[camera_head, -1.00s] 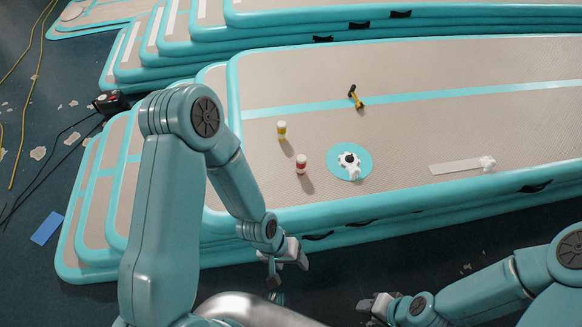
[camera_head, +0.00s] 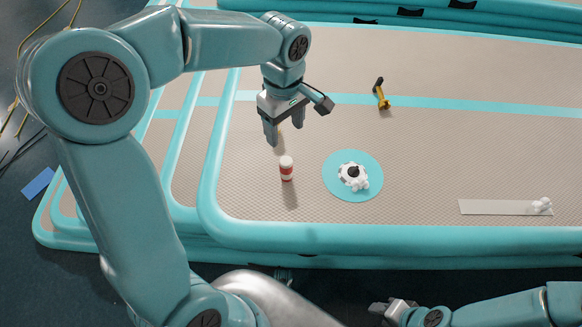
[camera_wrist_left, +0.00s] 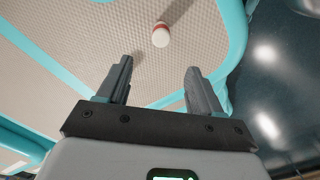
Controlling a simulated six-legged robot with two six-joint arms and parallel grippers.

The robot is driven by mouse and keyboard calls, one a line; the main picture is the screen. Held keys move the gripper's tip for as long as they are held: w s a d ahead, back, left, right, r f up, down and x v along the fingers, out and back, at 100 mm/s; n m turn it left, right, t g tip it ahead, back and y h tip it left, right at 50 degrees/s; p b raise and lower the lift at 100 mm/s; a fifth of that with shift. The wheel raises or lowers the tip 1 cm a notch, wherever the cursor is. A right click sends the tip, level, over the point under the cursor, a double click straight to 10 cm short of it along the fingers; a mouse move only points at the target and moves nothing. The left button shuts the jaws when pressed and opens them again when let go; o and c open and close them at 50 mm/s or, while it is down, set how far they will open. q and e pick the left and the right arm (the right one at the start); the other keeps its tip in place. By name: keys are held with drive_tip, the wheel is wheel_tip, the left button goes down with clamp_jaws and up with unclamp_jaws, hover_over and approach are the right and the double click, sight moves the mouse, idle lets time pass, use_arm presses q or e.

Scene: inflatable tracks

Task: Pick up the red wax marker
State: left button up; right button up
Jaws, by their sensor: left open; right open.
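The red wax marker (camera_head: 286,168) is a short upright cylinder with a red band and white parts. It stands on the beige inflatable track and also shows in the left wrist view (camera_wrist_left: 160,35). My left gripper (camera_head: 284,137) is open and empty above the track, over and behind the marker in the head view. In the left wrist view the marker lies beyond the spread fingertips (camera_wrist_left: 158,66), apart from them. My right gripper (camera_head: 377,308) is open at the bottom, away from the marker.
A round teal mat (camera_head: 336,188) with a white, gear-like item (camera_head: 354,176) lies right of the marker. A yellow-and-black tool (camera_head: 381,94) lies further back. A grey strip (camera_head: 490,207) with a white lump is at the right. The teal track rim (camera_head: 400,240) runs along the front.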

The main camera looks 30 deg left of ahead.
sight(284, 162)
use_arm(q)
drive_tip(key=f, duration=0.3)
drive_tip(key=f+b, duration=0.1)
drive_tip(key=f, duration=0.3)
drive_tip(key=s+f+b, duration=0.1)
drive_tip(key=f, duration=0.2)
drive_tip(key=shift+f, duration=0.25)
drive_tip(key=f, duration=0.1)
drive_tip(key=f+b, duration=0.1)
drive_tip(key=f, duration=0.1)
drive_tip(key=f+b, duration=0.1)
drive_tip(key=f, duration=0.1)
drive_tip(key=shift+w+d+f, duration=0.1)
drive_tip(key=shift+w+f, duration=0.05)
drive_tip(key=shift+w, duration=0.2)
drive_tip(key=shift+c, duration=0.3)
drive_tip(key=c, duration=1.1)
